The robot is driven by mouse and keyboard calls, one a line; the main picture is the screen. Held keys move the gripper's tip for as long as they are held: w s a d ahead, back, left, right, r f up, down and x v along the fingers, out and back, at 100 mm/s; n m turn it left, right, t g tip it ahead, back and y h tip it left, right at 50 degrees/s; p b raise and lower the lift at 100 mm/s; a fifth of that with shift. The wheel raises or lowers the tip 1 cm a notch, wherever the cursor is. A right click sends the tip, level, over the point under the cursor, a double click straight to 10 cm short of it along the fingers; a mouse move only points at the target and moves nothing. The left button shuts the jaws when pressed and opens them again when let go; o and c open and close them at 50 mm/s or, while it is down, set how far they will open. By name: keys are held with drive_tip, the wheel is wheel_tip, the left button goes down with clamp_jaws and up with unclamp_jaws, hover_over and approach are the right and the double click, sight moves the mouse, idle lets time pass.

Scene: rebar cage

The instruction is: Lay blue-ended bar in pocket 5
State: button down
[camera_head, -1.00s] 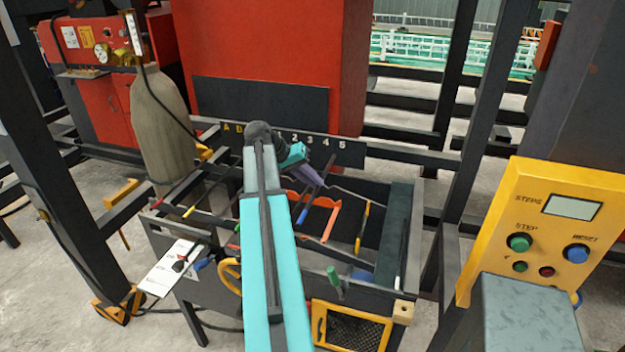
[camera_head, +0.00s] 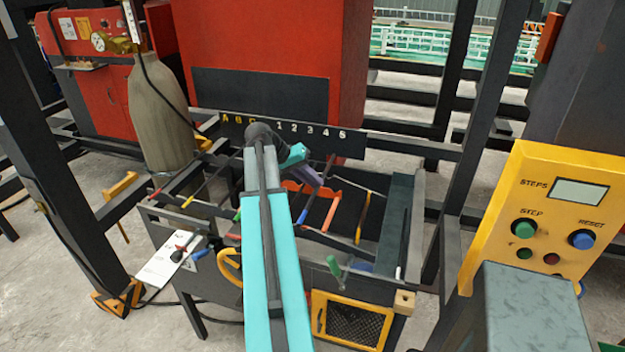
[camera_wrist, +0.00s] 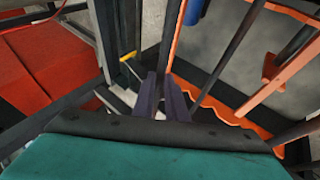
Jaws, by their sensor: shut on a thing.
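My gripper (camera_head: 314,182) has purple fingers and is over the trough, left of its middle. It is shut on a thin dark bar, which looks like the blue-ended bar (camera_head: 302,216); the blue end points toward the near side. In the wrist view the fingers (camera_wrist: 163,98) are close together at a dark bar, and a blue piece (camera_wrist: 192,12) shows at the top. The orange notched rack (camera_head: 296,187) is partly hidden by my arm; it also shows in the wrist view (camera_wrist: 225,113). The number 5 (camera_head: 342,135) is on the dark back rail.
Bars with yellow (camera_head: 187,202) and red ends lie at the left, near letters A and B. A grey cylinder (camera_head: 160,115) stands behind left. Dark posts flank the trough.

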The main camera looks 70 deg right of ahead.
drive_tip(key=shift+f+b, duration=1.1)
drive_tip(key=shift+f, duration=1.1)
drive_tip(key=c, duration=1.7)
unclamp_jaws()
drive_tip(key=shift+f, duration=0.15)
drive_tip(key=p+v, duration=0.5)
drive_tip(key=v, duration=0.9)
